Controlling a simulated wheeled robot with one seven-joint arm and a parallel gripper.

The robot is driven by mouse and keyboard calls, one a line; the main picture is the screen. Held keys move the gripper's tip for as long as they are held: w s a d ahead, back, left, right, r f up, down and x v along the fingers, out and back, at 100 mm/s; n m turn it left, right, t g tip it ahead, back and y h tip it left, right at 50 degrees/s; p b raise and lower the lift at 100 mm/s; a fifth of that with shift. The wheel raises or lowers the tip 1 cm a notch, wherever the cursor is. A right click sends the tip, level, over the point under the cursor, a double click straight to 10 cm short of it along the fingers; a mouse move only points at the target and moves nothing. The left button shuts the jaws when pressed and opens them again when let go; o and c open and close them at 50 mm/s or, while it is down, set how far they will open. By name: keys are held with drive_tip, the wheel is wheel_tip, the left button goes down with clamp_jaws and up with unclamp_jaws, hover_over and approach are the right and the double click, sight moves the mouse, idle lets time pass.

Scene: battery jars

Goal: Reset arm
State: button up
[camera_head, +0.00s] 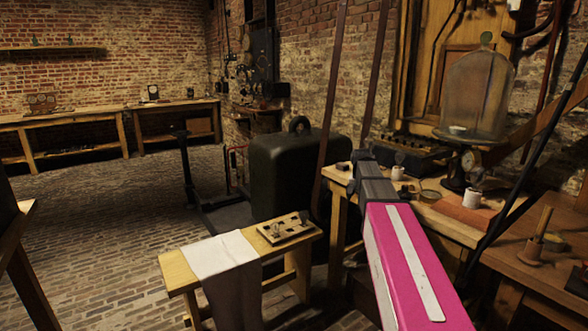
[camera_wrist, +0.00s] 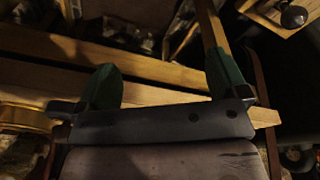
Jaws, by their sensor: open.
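My gripper shows in the wrist view (camera_wrist: 163,80), its two green fingers spread wide apart with nothing between them. Wooden beams lie below and beyond the fingers, and none is gripped. In the head view my pink and grey arm reaches forward at the right, beside the front left corner of a wooden workbench (camera_head: 450,221). The fingers cannot be made out clearly there.
The workbench holds white cups (camera_head: 472,199), a glass bell jar (camera_head: 478,95) and a dark box (camera_head: 412,150). A low bench (camera_head: 178,275) with a cloth (camera_head: 222,256) and a board (camera_head: 285,228) stands left of my arm. A black case (camera_head: 290,175) stands behind it. The brick floor at left is mostly clear.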

drive_tip(key=s+a+f+n, duration=0.2)
drive_tip(key=s+a+f, duration=0.2)
drive_tip(key=s+f, duration=0.7)
drive_tip(key=s+a+f+n+g+y, duration=0.1)
drive_tip(key=s+a+f+n, duration=0.2)
drive_tip(key=s+f, duration=0.9)
drive_tip(key=s+a, duration=0.1)
drive_tip(key=s, duration=0.2)
drive_tip(key=shift+a, duration=0.1)
